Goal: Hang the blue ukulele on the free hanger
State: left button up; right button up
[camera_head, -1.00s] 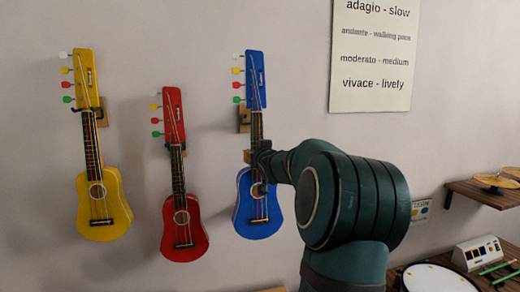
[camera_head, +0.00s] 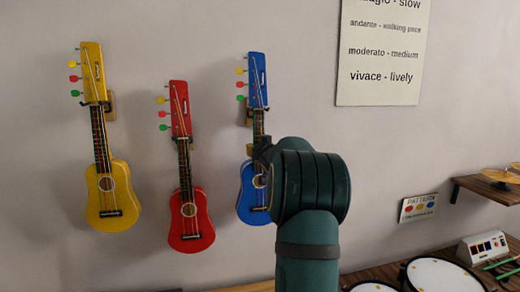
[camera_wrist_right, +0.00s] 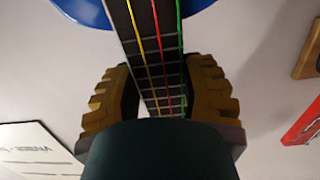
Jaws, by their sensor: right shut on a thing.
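The blue ukulele (camera_head: 254,203) is upright against the wall at the right of the row, headstock up. My right gripper (camera_head: 259,149) is shut on its neck. The wrist view shows the fretboard and strings (camera_wrist_right: 157,55) between the two ridged fingers (camera_wrist_right: 160,98), with the blue body (camera_wrist_right: 80,12) at the top edge. A wooden hanger block (camera_head: 246,112) shows behind the neck, just below the headstock. I cannot tell whether the ukulele rests on its hook. My arm covers part of the body's right side. My left gripper is not in view.
A yellow ukulele (camera_head: 112,208) and a red ukulele (camera_head: 190,224) hang to the left. A poster (camera_head: 384,60) is on the wall at upper right. Drums (camera_head: 440,277) and a small device (camera_head: 483,247) stand at lower right, below a wooden shelf (camera_head: 490,187).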

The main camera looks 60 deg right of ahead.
jog(key=shift+w+d+r+p, duration=0.1)
jog(key=shift+w+d+p, duration=0.15)
jog(key=shift+p, duration=0.25)
dwell(1.1)
jog(key=shift+f, duration=0.25)
dwell(0.5)
jog(key=o, duration=1.2)
jog(key=shift+a, duration=0.1)
jog(key=shift+f, duration=0.15)
jog(key=v, duration=1.2)
jog(key=shift+s, duration=0.1)
